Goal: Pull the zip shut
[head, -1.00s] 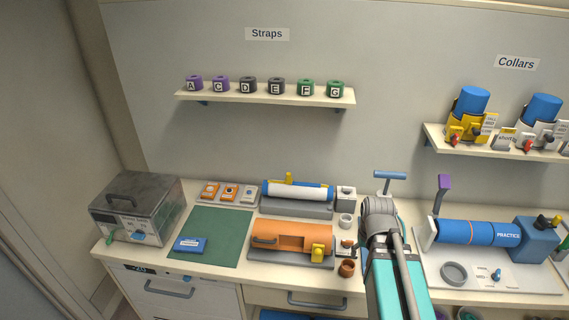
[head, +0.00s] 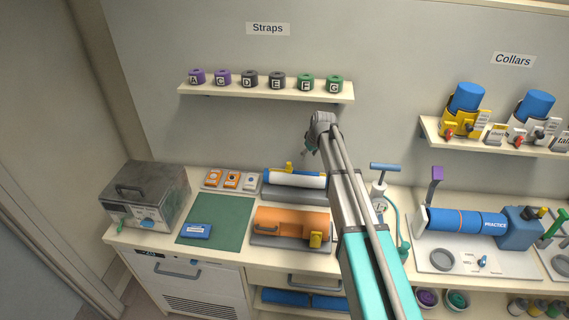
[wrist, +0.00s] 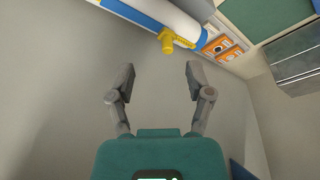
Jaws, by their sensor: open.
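A white and blue roll (head: 300,180) lies on a grey base at the back of the bench. A yellow pull (head: 289,167) stands up on it. In the wrist view the yellow pull (wrist: 168,42) sits at one end of a short yellow toothed strip (wrist: 183,42) along the roll (wrist: 170,15), probably the zip. My gripper (wrist: 160,72) is open and empty, with the pull ahead of it, between and beyond the fingertips, and not touched. In the head view my gripper (head: 308,152) is small, above and right of the pull, near the back wall.
An orange case (head: 285,223) with a yellow block (head: 316,240) lies in front of the roll. A strap shelf (head: 265,93) is above. A metal box (head: 150,192) and green mat (head: 235,213) are left; a hand pump (head: 381,185) is right.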

